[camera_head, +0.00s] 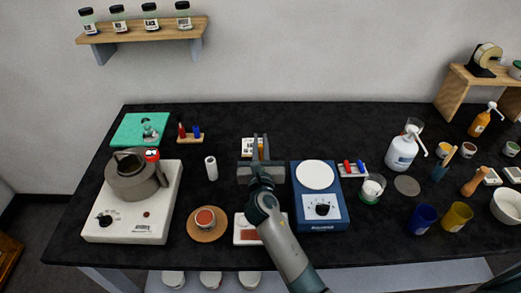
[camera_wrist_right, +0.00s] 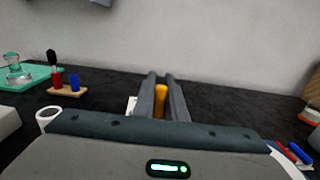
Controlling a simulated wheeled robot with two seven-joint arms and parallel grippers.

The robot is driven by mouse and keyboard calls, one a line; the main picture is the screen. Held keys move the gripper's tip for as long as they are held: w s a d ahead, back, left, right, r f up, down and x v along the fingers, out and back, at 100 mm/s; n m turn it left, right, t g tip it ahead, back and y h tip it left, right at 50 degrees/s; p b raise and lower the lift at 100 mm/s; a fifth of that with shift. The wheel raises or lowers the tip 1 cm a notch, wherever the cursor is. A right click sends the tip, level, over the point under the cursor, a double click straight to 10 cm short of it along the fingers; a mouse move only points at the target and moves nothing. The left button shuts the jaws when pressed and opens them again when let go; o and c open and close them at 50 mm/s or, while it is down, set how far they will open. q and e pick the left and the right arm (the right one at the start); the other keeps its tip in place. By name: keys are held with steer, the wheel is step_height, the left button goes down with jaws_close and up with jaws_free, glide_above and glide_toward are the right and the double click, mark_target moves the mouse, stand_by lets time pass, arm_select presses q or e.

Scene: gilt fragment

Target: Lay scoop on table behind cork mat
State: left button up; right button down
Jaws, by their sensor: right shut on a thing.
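The cork mat (camera_head: 191,233) is a round brown disc on the black table, with a small dish of red material on it. My right gripper (camera_head: 258,148) is over the table behind and to the right of the mat. It is shut on a narrow orange-yellow thing, seemingly the scoop (camera_head: 261,150). The wrist view also shows the scoop (camera_wrist_right: 161,101) upright between the fingers of the right gripper (camera_wrist_right: 162,95). The rest of its shape is hidden, and I cannot tell whether it touches the table. My left gripper is not in view.
A white hotplate (camera_head: 128,225) with a grey kettle stands left of the mat. A small white cylinder (camera_head: 211,168) stands behind the mat. A blue scale (camera_head: 320,213) is right of my gripper. A pale card (camera_head: 247,145) lies by the fingers.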

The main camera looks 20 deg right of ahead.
step_height(320, 180, down, 3)
steer(key=shift+r, duration=0.1)
steer(key=shift+f, duration=0.25)
steer(key=c, duration=1.8)
jaws_free()
steer(key=shift+s+f+b, duration=0.1)
steer(key=shift+f+b, duration=0.05)
steer(key=shift+b, duration=0.25)
steer(key=shift+r+b+v, duration=0.15)
steer(key=shift+b+v, duration=0.9)
steer(key=shift+v, duration=3.25)
steer(key=shift+r+b+v, duration=0.15)
steer(key=shift+b+v, duration=0.85)
steer(key=shift+v, duration=3.35)
